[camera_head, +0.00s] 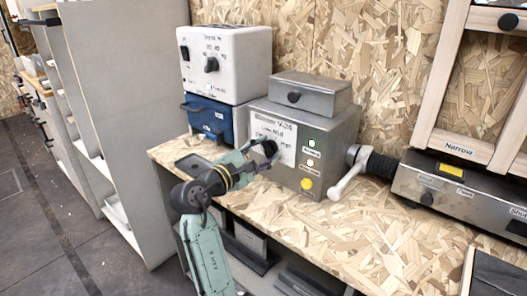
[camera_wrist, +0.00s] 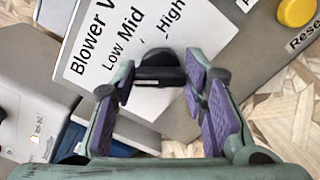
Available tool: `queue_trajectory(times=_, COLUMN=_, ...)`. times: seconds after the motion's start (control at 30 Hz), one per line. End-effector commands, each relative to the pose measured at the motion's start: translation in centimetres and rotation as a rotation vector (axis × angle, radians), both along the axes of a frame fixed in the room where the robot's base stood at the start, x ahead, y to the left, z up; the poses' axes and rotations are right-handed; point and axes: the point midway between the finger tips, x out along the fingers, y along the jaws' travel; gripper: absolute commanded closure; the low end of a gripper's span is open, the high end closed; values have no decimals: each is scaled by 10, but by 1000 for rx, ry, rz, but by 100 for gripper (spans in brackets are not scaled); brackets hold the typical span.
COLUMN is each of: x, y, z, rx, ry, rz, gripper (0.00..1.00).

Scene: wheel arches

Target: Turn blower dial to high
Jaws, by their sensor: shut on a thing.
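The blower dial (camera_head: 269,147) is a black knob on the white label of the grey metal blower box (camera_head: 335,137). In the wrist view the dial (camera_wrist: 160,70) sits under the words Low, Mid and High on the label (camera_wrist: 125,35). My gripper (camera_head: 264,152) reaches the dial from the front left. The fingers partly hide the dial in the head view. I cannot tell which mark the dial points to.
A yellow button (camera_head: 306,184) and small lights are right of the label. A crank handle (camera_head: 348,173) sticks out at the box's right side. A white box (camera_head: 226,62) stands on a blue case (camera_head: 207,117) behind left. The wooden bench (camera_head: 340,225) is clear in front.

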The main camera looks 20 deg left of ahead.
Motion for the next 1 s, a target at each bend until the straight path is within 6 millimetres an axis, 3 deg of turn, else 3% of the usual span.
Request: queue_trajectory(times=1.0, x=0, y=-1, z=-6, rx=909, ry=-330, rz=-2, gripper=88)
